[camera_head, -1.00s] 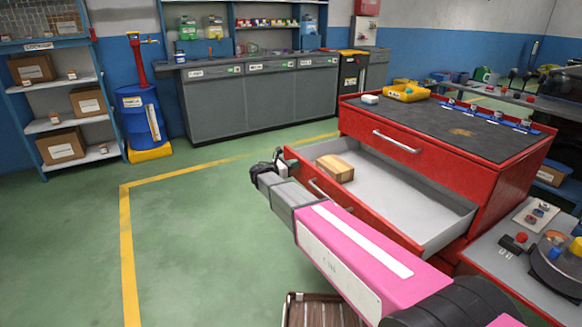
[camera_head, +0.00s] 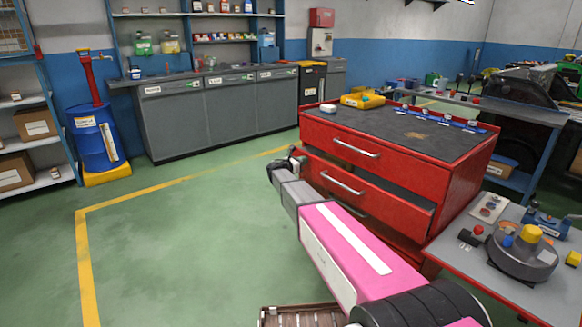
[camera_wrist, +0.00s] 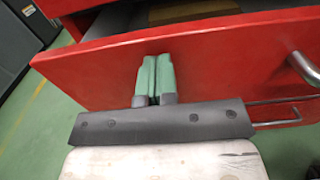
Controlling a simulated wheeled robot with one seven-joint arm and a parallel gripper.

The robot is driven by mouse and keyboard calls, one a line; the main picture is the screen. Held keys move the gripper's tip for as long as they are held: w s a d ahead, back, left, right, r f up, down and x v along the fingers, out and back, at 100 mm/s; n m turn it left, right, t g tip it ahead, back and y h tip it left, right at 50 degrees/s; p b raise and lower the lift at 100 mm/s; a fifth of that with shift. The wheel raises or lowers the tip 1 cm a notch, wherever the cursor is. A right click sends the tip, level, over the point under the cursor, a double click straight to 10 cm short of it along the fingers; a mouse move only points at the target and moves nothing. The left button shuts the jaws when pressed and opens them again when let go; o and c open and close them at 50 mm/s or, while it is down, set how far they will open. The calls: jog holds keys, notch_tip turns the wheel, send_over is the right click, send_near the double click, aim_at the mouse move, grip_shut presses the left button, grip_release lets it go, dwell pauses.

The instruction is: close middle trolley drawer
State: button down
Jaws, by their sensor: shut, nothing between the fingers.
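The red trolley (camera_head: 470,170) stands right of centre in the head view. Its middle drawer (camera_head: 400,203) is partly open, its front standing out from the body, more at the right end than the left. My gripper (camera_head: 295,163) is at the left end of the drawer front. In the wrist view my gripper's green fingers (camera_wrist: 154,76) are shut and empty. They are up against the red drawer front (camera_wrist: 215,60), left of its metal handle (camera_wrist: 304,68); exact contact is hard to tell. Inside the drawer, a brown thing (camera_wrist: 190,10) is partly visible.
A side bench with a round machine (camera_head: 522,252) stands close on the right. A wooden crate (camera_head: 300,315) lies on the floor at the front. A blue barrel (camera_head: 95,140) and grey cabinets (camera_head: 205,115) stand behind. The green floor at left is clear.

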jog(key=x, duration=0.7)
jog(key=shift+w+d, duration=0.25)
jog(key=v, duration=1.5)
jog(key=s+d+f+m+g+y, duration=0.2)
jog(key=s+d+f+m, duration=0.15)
jog(key=s, duration=0.45)
jog(key=s+d+f+m+g+y, duration=0.25)
jog(key=s+d+m, duration=0.2)
jog(key=s, duration=0.25)
jog(key=s+d+f+m+g+y, duration=0.25)
jog(key=s+f+m, duration=0.2)
jog(key=s, duration=0.35)
jog(key=s+a+f+m+g+y, duration=0.1)
jog(key=s+m+y, duration=0.3)
jog(key=s, duration=0.5)
jog(key=s+a+f+m+g+y, duration=0.1)
jog(key=s+m+y, duration=0.3)
jog(key=s+m, duration=0.4)
jog(key=shift+s+a+g, duration=0.3)
jog(key=shift+s+g, duration=0.2)
jog(key=shift+s, duration=0.25)
